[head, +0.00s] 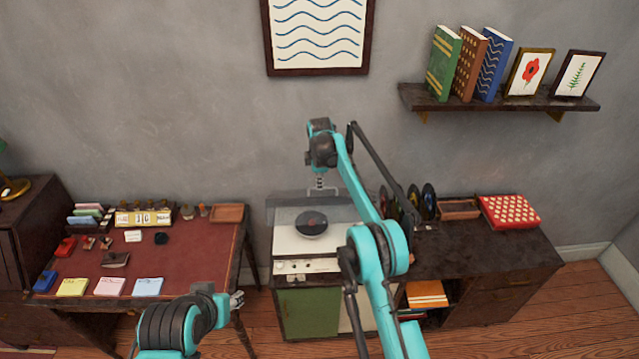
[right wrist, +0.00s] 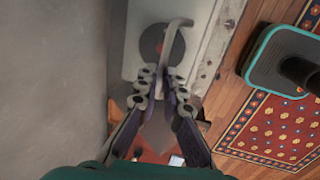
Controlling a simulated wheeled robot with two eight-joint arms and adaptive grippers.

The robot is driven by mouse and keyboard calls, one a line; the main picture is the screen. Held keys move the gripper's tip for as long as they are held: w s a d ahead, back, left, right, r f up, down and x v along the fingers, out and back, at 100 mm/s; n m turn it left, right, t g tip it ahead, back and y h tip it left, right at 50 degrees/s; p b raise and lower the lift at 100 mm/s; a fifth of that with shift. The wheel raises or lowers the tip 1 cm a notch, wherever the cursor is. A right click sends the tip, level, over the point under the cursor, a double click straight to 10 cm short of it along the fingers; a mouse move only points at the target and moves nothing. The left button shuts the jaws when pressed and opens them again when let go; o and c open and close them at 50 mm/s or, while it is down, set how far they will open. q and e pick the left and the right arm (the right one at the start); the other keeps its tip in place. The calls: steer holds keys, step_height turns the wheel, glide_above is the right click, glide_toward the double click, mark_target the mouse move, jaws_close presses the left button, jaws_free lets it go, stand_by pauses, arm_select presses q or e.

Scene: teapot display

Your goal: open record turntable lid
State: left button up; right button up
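The record turntable (head: 290,240) stands on the cabinet in the head view, a pale deck with a dark record (head: 312,223) and knobs along its front. A grey, see-through lid (head: 285,212) shows around its back part; its exact angle is hard to tell. My right gripper (head: 320,186) points down above the turntable's back edge. In the right wrist view its fingers (right wrist: 161,75) are partly open with a narrow gap, over the deck and record (right wrist: 150,42). A pale curved bar (right wrist: 177,40) shows beyond the fingertips; contact is unclear. My left gripper (head: 237,300) is low, away from the turntable.
A desk (head: 190,250) with notes and small items stands left. The cabinet top (head: 480,255) right of the turntable is mostly bare, with records, a tray (head: 459,209) and a red patterned box (head: 509,211) behind. A shelf (head: 500,100) hangs above.

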steer(key=o, duration=0.4)
steer(key=shift+w+f, duration=0.55)
steer(key=shift+w, duration=0.1)
steer(key=shift+s+r, duration=0.15)
steer(key=v, duration=1.2)
steer(key=shift+r, duration=0.1)
